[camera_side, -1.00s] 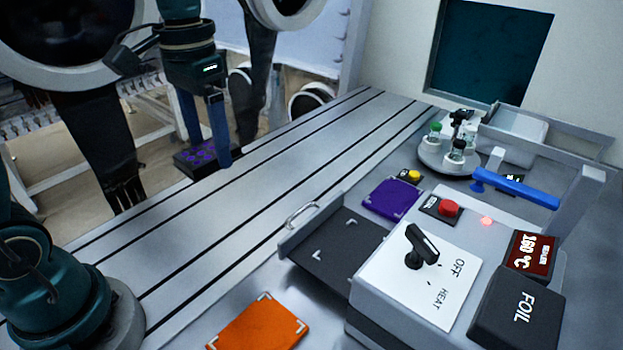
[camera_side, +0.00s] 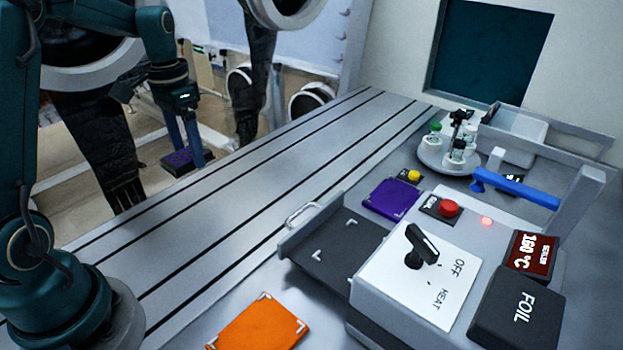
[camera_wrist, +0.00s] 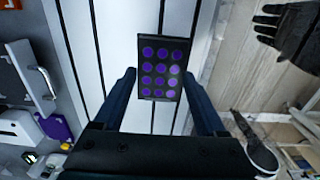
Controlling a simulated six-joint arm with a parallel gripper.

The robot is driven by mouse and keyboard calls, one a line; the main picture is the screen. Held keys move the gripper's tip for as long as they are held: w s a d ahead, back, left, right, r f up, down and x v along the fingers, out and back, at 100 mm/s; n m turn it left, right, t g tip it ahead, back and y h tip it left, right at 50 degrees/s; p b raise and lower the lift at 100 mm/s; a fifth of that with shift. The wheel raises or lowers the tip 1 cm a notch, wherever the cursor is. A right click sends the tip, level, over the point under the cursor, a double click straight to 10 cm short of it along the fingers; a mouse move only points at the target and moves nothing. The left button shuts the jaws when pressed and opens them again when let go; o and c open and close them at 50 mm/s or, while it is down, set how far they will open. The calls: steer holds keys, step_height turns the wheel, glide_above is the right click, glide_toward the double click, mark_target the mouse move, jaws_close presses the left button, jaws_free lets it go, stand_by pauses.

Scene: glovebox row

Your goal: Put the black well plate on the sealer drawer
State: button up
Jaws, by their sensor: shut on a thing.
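The black well plate (camera_side: 178,162) with purple wells is held in my gripper (camera_side: 186,152), over the far left edge of the bench. In the wrist view the plate (camera_wrist: 160,68) lies between the two fingers (camera_wrist: 160,88), its purple wells facing the camera. The sealer drawer (camera_side: 335,252) is a dark tray with white corner marks and a metal handle, pulled out from the sealer. Nothing lies on it. My gripper is well to the left of it, with slotted bench between.
The sealer (camera_side: 415,270) has a black knob and a blue lever (camera_side: 515,188). An orange pad (camera_side: 258,325) and a purple pad (camera_side: 391,198) lie nearby. A vial carousel (camera_side: 450,155) stands behind. The slotted bench (camera_side: 250,190) is clear.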

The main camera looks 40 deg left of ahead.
glide_above(243, 198)
step_height(243, 198, down, 5)
steer(key=shift+f, duration=2.1)
steer(key=shift+f, duration=0.15)
steer(key=o, duration=1.3)
